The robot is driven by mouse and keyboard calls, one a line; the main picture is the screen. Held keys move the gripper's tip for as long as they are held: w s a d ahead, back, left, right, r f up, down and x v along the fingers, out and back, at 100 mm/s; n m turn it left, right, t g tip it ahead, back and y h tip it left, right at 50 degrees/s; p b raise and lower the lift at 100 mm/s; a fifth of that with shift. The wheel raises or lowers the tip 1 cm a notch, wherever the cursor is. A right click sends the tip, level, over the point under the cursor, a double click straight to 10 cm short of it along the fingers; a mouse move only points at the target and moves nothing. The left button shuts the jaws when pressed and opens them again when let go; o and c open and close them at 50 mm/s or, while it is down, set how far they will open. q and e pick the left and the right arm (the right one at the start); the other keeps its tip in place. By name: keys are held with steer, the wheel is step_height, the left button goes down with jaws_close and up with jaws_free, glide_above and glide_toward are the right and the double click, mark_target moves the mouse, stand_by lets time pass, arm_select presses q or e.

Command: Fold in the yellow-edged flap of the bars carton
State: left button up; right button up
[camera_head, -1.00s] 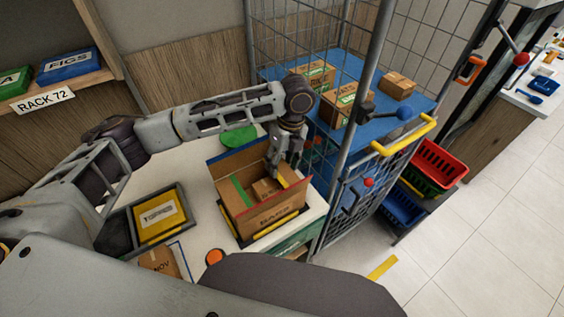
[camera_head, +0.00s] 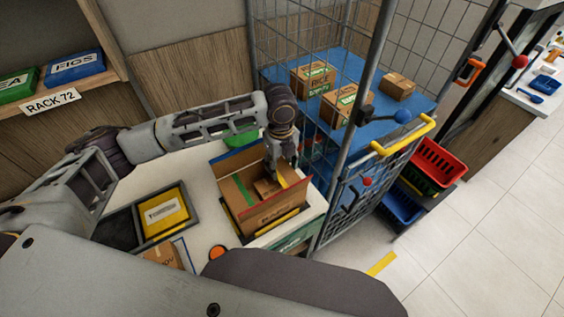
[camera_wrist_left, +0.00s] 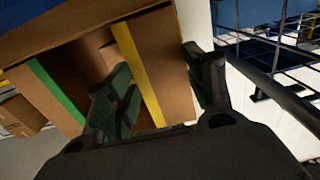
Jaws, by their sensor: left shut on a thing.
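The open brown bars carton (camera_head: 268,217) stands on the white worktop. Its yellow-edged flap (camera_head: 282,181) is on the right side and leans inward, with a brown panel beside the yellow strip. The flap (camera_wrist_left: 166,62) also shows in the left wrist view. My left gripper (camera_head: 277,178) reaches down at this side. In the left wrist view, the gripper (camera_wrist_left: 160,90) has one finger on the inner side and one on the outer side, closed on the flap. The green-edged flap (camera_wrist_left: 58,92) is on the opposite side. My right gripper is out of view.
A wire cage cart (camera_head: 345,150) with boxes on its blue shelf stands close to the carton's right. A tray with a yellow packet (camera_head: 165,214) lies left of the carton. An orange button (camera_head: 217,253) is near the front edge. A small brown box (camera_head: 266,187) is inside the carton.

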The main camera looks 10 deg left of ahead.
arm_select(q)
steer(key=o, duration=1)
steer(key=shift+r, duration=5.95)
steer(key=shift+s, duration=0.1)
